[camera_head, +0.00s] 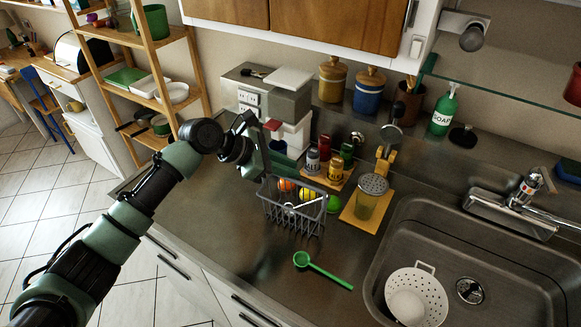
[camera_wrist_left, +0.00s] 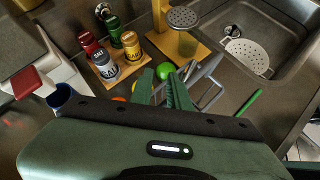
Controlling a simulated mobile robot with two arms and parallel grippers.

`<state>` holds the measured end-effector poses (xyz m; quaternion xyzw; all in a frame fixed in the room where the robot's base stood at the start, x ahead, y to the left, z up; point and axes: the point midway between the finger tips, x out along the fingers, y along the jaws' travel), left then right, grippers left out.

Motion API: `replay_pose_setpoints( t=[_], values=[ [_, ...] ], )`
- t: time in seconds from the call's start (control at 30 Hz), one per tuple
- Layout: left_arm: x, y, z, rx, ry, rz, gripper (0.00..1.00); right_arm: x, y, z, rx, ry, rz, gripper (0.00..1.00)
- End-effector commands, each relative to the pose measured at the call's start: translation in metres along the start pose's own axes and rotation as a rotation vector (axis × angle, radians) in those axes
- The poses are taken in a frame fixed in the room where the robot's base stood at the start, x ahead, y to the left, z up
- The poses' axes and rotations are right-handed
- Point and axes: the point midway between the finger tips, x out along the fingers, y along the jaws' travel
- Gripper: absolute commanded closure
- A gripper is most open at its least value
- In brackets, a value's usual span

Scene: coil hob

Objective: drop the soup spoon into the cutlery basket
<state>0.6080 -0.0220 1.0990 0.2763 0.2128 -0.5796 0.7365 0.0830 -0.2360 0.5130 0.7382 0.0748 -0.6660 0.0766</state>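A green spoon with a round bowl (camera_head: 322,270) lies on the counter in front of the basket. Part of its green handle shows at the right in the left wrist view (camera_wrist_left: 248,103). I cannot tell whether the fingers touch the basket. My right gripper is not in view.
A sink (camera_head: 470,278) with a white colander (camera_head: 417,295) lies to the right. A wooden board with several jars (camera_head: 335,170) stands behind the basket. A grater-topped shaker (camera_head: 371,195) stands to its right. The counter's front is mostly clear.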

Motion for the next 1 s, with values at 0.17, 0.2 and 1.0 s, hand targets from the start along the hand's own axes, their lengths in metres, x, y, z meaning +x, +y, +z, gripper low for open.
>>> replay_pose_setpoints(
  t=[0.17, 0.2, 1.0],
  values=[
    [-0.005, -0.013, -0.037, -0.017, 0.068, -0.027, 0.66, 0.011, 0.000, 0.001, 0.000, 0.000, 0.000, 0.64],
    [-0.011, -0.013, -0.034, -0.014, 0.063, -0.024, 0.66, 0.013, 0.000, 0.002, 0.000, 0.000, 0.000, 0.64],
    [-0.081, -0.009, 0.007, 0.007, 0.001, 0.008, 0.66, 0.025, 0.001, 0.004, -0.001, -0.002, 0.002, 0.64]
  ],
)
